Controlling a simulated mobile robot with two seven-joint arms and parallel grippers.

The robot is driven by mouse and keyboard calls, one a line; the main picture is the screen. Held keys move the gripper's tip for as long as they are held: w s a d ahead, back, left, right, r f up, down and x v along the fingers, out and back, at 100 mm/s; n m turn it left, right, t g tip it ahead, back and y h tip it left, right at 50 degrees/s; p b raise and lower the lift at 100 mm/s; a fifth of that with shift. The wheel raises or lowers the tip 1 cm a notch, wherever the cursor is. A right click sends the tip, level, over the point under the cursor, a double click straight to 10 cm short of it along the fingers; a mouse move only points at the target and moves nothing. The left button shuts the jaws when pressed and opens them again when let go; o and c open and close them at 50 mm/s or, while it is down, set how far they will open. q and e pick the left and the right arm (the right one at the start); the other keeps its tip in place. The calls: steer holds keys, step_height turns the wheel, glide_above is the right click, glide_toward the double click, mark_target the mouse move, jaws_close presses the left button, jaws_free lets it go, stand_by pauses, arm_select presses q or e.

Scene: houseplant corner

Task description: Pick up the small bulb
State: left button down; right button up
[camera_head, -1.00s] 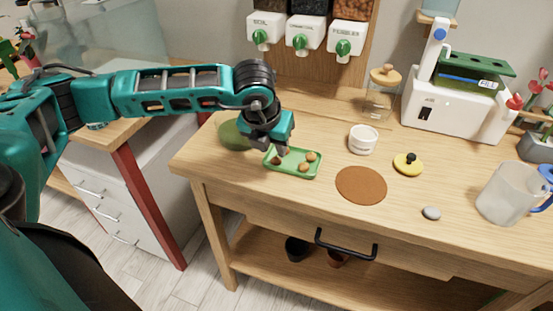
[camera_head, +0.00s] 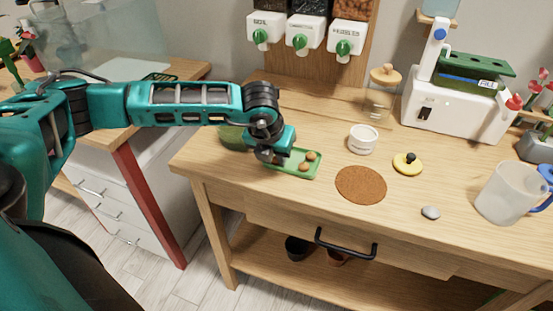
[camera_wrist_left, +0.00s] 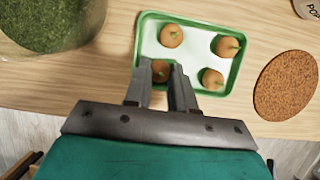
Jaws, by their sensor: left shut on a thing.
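A green tray with a white floor (camera_wrist_left: 236,72) holds several brown bulbs; its green rim also shows in the head view (camera_head: 316,176). My left gripper (camera_wrist_left: 160,76) reaches down over the tray's near left corner. Its fingers are shut on a small bulb (camera_wrist_left: 160,70), which shows between the fingertips low at the tray floor. Larger bulbs lie at the back left (camera_wrist_left: 171,36), back right (camera_wrist_left: 227,46) and front right (camera_wrist_left: 212,79). In the head view my gripper (camera_head: 271,158) hides the tray's left part and the held bulb. My right gripper is out of view.
A green mossy container (camera_wrist_left: 45,22) stands left of the tray. A round brown mat (camera_head: 361,184) lies to the right. Beyond are a white pot (camera_head: 363,139), a yellow disc (camera_head: 407,164), a grey stone (camera_head: 430,213) and a jug (camera_head: 508,192).

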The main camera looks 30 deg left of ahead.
mark_target(275, 160)
arm_select(q)
steer(key=shift+r, duration=0.1)
stand_by(0.3)
step_height(275, 160, up, 20)
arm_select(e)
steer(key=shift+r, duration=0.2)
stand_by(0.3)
